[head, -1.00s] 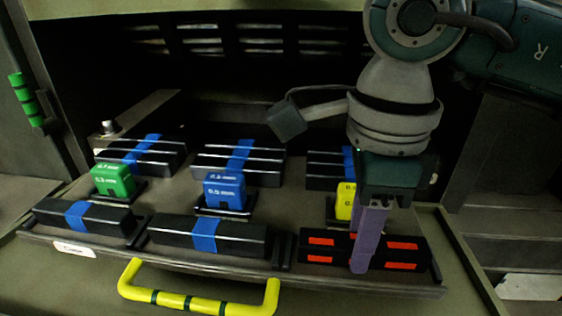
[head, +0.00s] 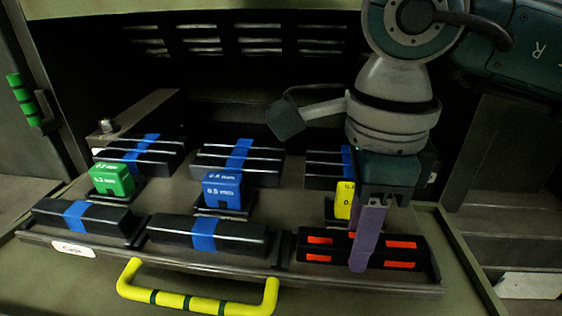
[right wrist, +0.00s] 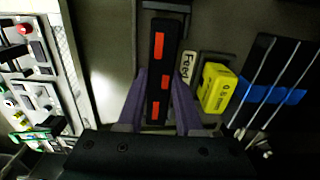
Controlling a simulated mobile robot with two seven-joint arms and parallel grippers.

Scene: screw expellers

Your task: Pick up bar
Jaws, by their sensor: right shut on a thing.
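A black bar with red rectangles (head: 318,250) lies along the front right of the drawer tray. My right gripper (head: 364,262) comes down on it from above, its purple fingers across the bar's middle. In the right wrist view the same bar (right wrist: 159,60) runs between the two purple fingers (right wrist: 160,112), which are closed on its sides. The bar still appears low at the tray; whether it is clear of the surface I cannot tell. Other black bars with blue bands stand at the front left (head: 80,215) and front middle (head: 208,235). My left gripper is not in view.
Green (head: 111,180), blue (head: 222,189) and yellow (head: 345,200) gauge blocks stand behind the front bars. Banded bar groups (head: 238,163) lie further back. A yellow handle (head: 200,303) projects at the drawer's front. A dark slatted opening lies behind.

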